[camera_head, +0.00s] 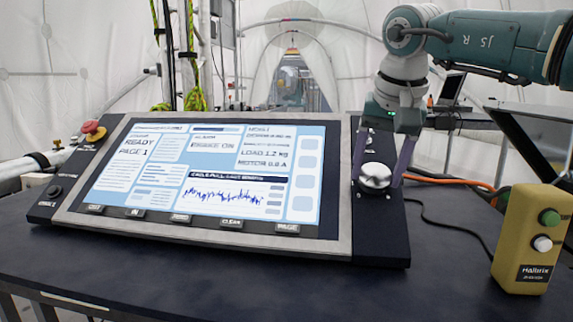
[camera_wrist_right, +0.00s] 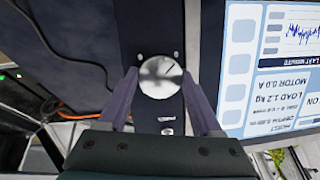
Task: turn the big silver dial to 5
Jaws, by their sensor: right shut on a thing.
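The big silver dial (camera_head: 375,177) sits on the dark side panel (camera_head: 380,225) at the right of the console. It also shows in the wrist view (camera_wrist_right: 160,77) as a round, shiny metal knob. My right gripper (camera_head: 381,180) reaches down from above, with one purple finger on each side of the dial. In the wrist view the fingers (camera_wrist_right: 161,90) close on the dial from both sides. Any numbers around the dial are hidden or too small to read. My left gripper is not in view.
The console screen (camera_head: 200,175) shows READY and PAGE 1, with a row of buttons below. A red mushroom button (camera_head: 93,129) is at its upper left. A yellow box (camera_head: 533,240) with green and white buttons stands at the right. Cables lie behind it.

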